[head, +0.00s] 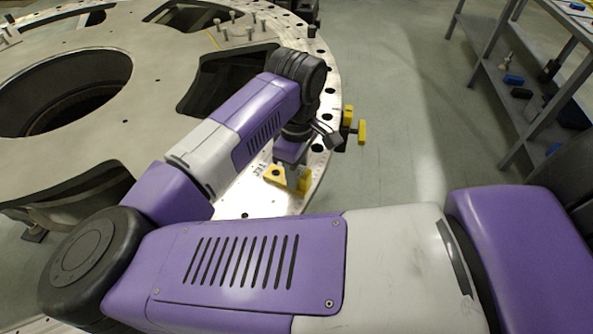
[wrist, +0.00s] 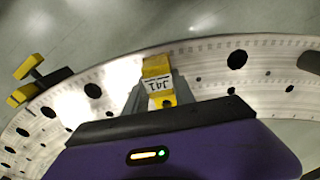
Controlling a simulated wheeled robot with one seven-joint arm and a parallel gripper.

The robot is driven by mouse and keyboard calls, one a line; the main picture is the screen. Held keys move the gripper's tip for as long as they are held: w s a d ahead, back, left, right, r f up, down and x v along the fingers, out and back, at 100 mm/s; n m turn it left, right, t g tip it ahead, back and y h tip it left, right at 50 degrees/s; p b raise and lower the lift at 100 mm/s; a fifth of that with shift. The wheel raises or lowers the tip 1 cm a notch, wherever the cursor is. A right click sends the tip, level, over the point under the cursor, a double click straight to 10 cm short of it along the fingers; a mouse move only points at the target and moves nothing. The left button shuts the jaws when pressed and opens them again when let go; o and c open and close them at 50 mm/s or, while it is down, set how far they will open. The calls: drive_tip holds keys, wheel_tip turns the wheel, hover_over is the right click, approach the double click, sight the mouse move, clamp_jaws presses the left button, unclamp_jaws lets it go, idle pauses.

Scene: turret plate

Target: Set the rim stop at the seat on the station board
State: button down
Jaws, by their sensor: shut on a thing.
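The rim stop is a yellow block (head: 304,182) at the near right rim of the big round metal plate (head: 240,203). In the wrist view the yellow block (wrist: 156,66) shows between the grey fingers, beside a white label with dark characters. My gripper (head: 288,171) points down over the plate's rim and is shut on the block; it also shows in the wrist view (wrist: 157,92). The block is low at the plate's surface; whether it touches it I cannot tell. The seat and the block's underside are hidden.
A yellow-and-black clamp-like fixture (head: 350,130) stands at the rim beside my gripper. Several upright pins (head: 250,33) stand on the plate's far side. The plate has large openings. A grey shelf rack (head: 520,95) stands at the right, with clear floor (head: 400,110) between.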

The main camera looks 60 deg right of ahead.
idle(0.7)
drive_tip(key=c, duration=1)
unclamp_jaws()
drive_tip(key=shift+o, duration=0.2)
drive_tip(key=shift+r+p, duration=0.75)
drive_tip(key=shift+r, duration=2.75)
